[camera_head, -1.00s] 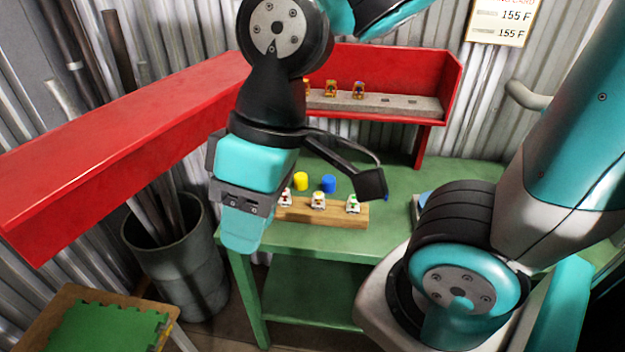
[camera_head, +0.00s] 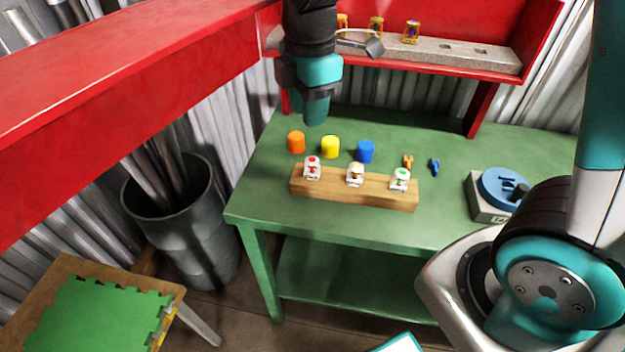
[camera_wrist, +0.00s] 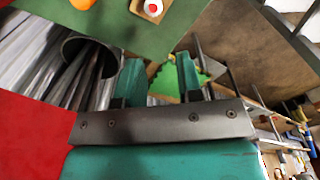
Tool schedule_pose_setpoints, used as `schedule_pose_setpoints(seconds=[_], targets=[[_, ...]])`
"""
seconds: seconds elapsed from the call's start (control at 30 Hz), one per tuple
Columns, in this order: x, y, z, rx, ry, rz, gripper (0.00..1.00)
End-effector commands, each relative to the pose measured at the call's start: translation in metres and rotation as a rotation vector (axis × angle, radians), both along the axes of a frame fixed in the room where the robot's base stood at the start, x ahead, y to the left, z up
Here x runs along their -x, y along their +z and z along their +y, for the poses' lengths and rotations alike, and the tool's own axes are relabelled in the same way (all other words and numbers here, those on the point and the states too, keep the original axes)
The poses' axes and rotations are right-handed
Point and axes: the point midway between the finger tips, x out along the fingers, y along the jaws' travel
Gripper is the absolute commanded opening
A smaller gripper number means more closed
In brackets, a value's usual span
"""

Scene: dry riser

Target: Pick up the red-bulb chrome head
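The red-bulb chrome head (camera_head: 312,168) stands at the left end of a wooden block (camera_head: 340,190) on the green table, in a row with a yellow-bulb head (camera_head: 355,175) and a green-bulb head (camera_head: 400,179). In the wrist view the red-bulb head (camera_wrist: 153,8) shows at the top edge, partly cut off. My gripper (camera_head: 316,118) points down above the table and appears farther back than the block, apart from the head. In the wrist view my gripper (camera_wrist: 160,75) has its two teal fingers spread with nothing between them.
Orange (camera_head: 296,142), yellow (camera_head: 330,147) and blue (camera_head: 365,152) cylinders stand behind the block. A red shelf (camera_head: 490,75) with a grey rack (camera_head: 470,52) stands at the back. A red beam (camera_head: 130,85) crosses the left. A blue-topped device (camera_head: 490,212) sits right.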

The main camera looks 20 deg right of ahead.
Motion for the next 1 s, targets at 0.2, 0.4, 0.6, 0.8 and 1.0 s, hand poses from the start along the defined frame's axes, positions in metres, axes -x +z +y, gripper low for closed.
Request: schedule_pose_setpoints(seconds=[0.2, 0.4, 0.6, 0.8, 1.0], targets=[[-0.012, -0.031, -0.004, 0.029, 0.091, 0.008, 0.34], [-0.011, -0.066, -0.004, 0.028, 0.089, 0.006, 0.34], [-0.011, -0.082, -0.004, 0.027, 0.088, 0.004, 0.34], [-0.008, -0.110, -0.008, 0.027, 0.088, 0.007, 0.34], [-0.008, -0.130, -0.008, 0.026, 0.088, 0.004, 0.34]])
